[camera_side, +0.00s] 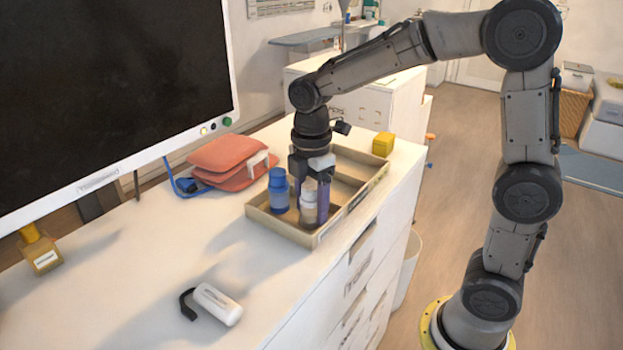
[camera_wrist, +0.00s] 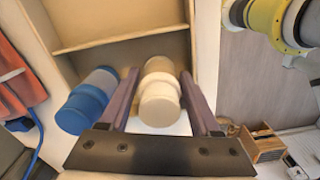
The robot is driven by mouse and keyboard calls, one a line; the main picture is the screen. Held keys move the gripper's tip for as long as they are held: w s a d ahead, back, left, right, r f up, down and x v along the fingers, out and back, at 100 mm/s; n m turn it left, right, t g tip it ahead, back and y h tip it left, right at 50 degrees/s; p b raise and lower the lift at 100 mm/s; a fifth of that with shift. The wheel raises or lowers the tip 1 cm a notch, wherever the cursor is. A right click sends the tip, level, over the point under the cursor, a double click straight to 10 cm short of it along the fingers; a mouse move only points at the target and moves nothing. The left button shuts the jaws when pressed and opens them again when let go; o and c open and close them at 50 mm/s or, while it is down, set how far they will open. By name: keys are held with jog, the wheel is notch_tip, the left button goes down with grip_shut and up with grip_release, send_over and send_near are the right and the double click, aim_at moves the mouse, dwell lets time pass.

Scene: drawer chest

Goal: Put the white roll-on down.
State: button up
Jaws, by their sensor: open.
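The white roll-on (camera_side: 309,208) stands upright in the near compartment of the shallow wooden tray (camera_side: 346,217). In the wrist view the roll-on (camera_wrist: 160,88) lies between the two purple fingers of my gripper (camera_wrist: 160,108), with a visible gap on each side. My gripper (camera_side: 312,196) points down into the tray and is open around the roll-on. One finger partly hides behind the roll-on in the side view. Whether the roll-on's base touches the tray floor is hard to see.
A blue bottle (camera_side: 279,192) stands just left of the roll-on, close to one finger. A divider (camera_wrist: 120,42) crosses the tray. A yellow block (camera_side: 383,144), red pouches (camera_side: 226,156) and a white bottle (camera_side: 217,303) are on the chest top. A monitor (camera_side: 110,90) stands left.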

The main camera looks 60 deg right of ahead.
notch_tip(320, 180, up, 11)
jog(key=shift+f, duration=0.1)
jog(key=s+f+m+t, duration=0.2)
jog(key=s+m, duration=0.5)
jog(key=s, duration=0.1)
jog(key=s+d+f+m+t, duration=0.1)
jog(key=s+f+m+t, duration=0.2)
jog(key=s+m, duration=0.4)
jog(key=shift+s+d+f+m+t, duration=0.3)
jog(key=shift+s+f+m, duration=0.1)
jog(key=shift+s, duration=0.7)
